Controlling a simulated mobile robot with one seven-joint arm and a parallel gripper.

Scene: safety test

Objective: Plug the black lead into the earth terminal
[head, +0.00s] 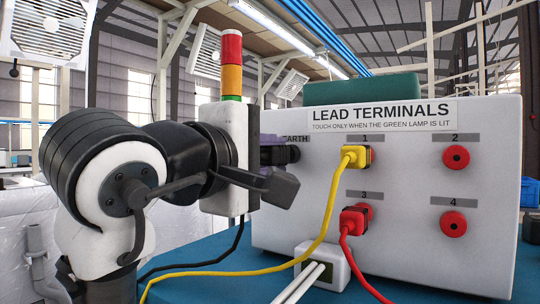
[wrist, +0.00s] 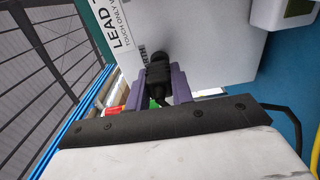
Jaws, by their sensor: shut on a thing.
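My gripper (head: 284,153) is at the left of the white terminal panel (head: 400,240), over the earth position. In the wrist view its purple fingers (wrist: 160,86) are shut on the black plug (wrist: 158,70) of the black lead. The plug's front end is at the panel face beside the partly covered EARTH label (head: 295,139). The earth terminal is hidden behind plug and gripper, and I cannot tell whether the plug is seated. The black lead (head: 200,262) runs down across the blue table. The lamp stack (head: 231,65) shows red, orange and green; I cannot tell which is lit.
A yellow lead (head: 328,215) is plugged into terminal 1 and a red lead (head: 347,247) into terminal 3. Red terminals 2 (head: 456,157) and 4 (head: 453,224) are empty. A small white box (head: 322,262) with white cables stands before the panel on the blue table (head: 225,285).

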